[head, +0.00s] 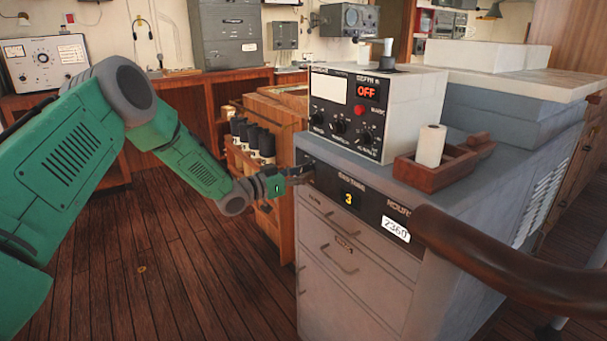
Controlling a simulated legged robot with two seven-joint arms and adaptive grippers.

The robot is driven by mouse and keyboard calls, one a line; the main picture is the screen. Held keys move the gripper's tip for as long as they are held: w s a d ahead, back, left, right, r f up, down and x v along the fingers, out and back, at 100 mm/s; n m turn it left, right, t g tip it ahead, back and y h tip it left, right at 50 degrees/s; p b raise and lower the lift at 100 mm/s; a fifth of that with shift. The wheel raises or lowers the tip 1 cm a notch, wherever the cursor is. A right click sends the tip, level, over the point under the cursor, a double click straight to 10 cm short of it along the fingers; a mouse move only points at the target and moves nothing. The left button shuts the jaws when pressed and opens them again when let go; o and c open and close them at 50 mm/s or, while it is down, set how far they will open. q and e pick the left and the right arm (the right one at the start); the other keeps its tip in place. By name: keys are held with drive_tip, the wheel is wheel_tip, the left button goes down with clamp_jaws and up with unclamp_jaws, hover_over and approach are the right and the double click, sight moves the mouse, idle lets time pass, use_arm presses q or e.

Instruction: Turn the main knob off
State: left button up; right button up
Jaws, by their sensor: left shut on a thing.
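My green left arm comes in from the left. Its dark left gripper (295,175) is at the left end of the black front panel (322,182) on the grey cabinet. It is shut on the main knob there, which the fingers mostly hide, so I cannot read its position. The panel carries a yellow "3" and a white "2360" label. On the cabinet stands a white instrument box (400,110) with a lit red "OFF" display (373,91), a red button and several black knobs. My right gripper is not in view.
A wooden tray (433,177) with a white roll sits on the cabinet top. A thick brown handrail (510,265) crosses the lower right. A wooden rack with several dark cylinders (253,140) stands just behind my left gripper.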

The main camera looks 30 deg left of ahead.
use_arm(q)
drive_tip(key=shift+a+r+n, duration=0.2)
drive_tip(key=shift+n, duration=0.4)
drive_tip(key=n+p, duration=0.1)
drive_tip(key=n, duration=0.3)
drive_tip(key=shift+d+r+p, duration=0.15)
drive_tip(key=shift+p, duration=0.2)
drive_tip(key=n+p, duration=0.1)
drive_tip(key=n, duration=0.5)
drive_tip(key=o, duration=1.1)
drive_tip(key=shift+o, duration=0.2)
drive_tip(key=shift+w+f, duration=0.1)
drive_tip(key=shift+f, duration=0.1)
